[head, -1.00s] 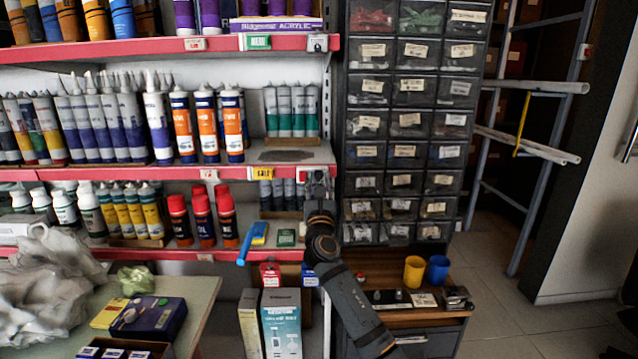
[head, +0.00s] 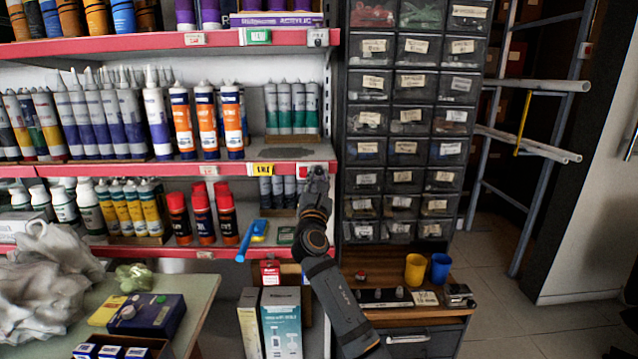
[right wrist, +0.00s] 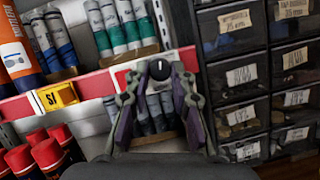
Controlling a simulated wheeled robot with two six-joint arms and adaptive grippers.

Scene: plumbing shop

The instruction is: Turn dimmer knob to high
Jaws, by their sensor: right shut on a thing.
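The dimmer knob (right wrist: 160,69) is a round black knob with a small white mark. It sits on a white plate (right wrist: 122,76) on the red shelf edge. In the right wrist view, my right gripper (right wrist: 158,78) has a finger on each side of the knob and is shut on it. In the head view, my right gripper (head: 316,174) reaches up to the red edge of the middle shelf, at its right end, and mostly hides the knob there. My left gripper is not in view.
A yellow price tag (head: 275,169) is left of the plate on the shelf edge. Red-capped bottles (head: 203,215) stand on the shelf below. A dark drawer cabinet (head: 402,120) stands close on the right. A wooden bench (head: 385,262) holds yellow and blue cups.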

